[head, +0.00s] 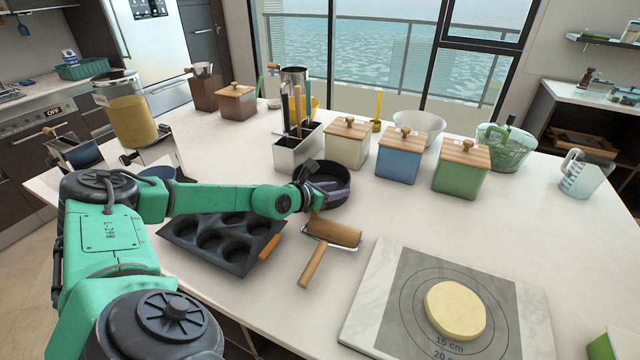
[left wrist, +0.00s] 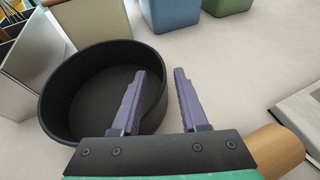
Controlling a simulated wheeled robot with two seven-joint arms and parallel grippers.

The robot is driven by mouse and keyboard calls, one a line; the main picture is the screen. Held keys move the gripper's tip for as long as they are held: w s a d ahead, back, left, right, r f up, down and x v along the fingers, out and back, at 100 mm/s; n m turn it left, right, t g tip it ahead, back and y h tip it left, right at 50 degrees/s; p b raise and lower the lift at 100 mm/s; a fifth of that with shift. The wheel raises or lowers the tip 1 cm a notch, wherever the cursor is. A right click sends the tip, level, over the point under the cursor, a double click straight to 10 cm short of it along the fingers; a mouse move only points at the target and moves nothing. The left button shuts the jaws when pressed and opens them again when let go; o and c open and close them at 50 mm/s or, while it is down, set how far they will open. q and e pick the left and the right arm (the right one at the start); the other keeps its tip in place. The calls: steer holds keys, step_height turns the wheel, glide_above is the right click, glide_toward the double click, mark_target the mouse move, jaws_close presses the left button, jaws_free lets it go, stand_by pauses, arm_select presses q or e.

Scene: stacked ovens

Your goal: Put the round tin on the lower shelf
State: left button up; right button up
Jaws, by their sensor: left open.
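The round tin (head: 338,171) is a black, open, shallow pan standing on the white counter, left of the middle in the head view. In the left wrist view the tin (left wrist: 72,98) fills the left side. My left gripper (head: 327,190) is at the tin's near side with its purple fingers apart. In the left wrist view my left gripper (left wrist: 160,72) has one finger over the tin's inside and the other outside to the right. The tin's right wall shows between them, not gripped. My right gripper is out of view. I cannot tell which shelf is the lower one.
A muffin tin (head: 222,240), a rolling tool (head: 333,234) and a marble board (head: 375,300) with dough (head: 455,310) lie near. Canisters (head: 398,160) and a utensil box (head: 299,150) stand behind. A shelf unit (head: 610,118) is at the right.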

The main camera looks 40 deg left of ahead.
arm_select(q)
steer(key=x, duration=0.2)
steer(key=shift+w+f, duration=0.15)
steer(key=shift+w, duration=0.15)
steer(key=shift+s+d, duration=0.1)
steer(key=shift+s, duration=0.05)
jaws_close()
stand_by(0.9)
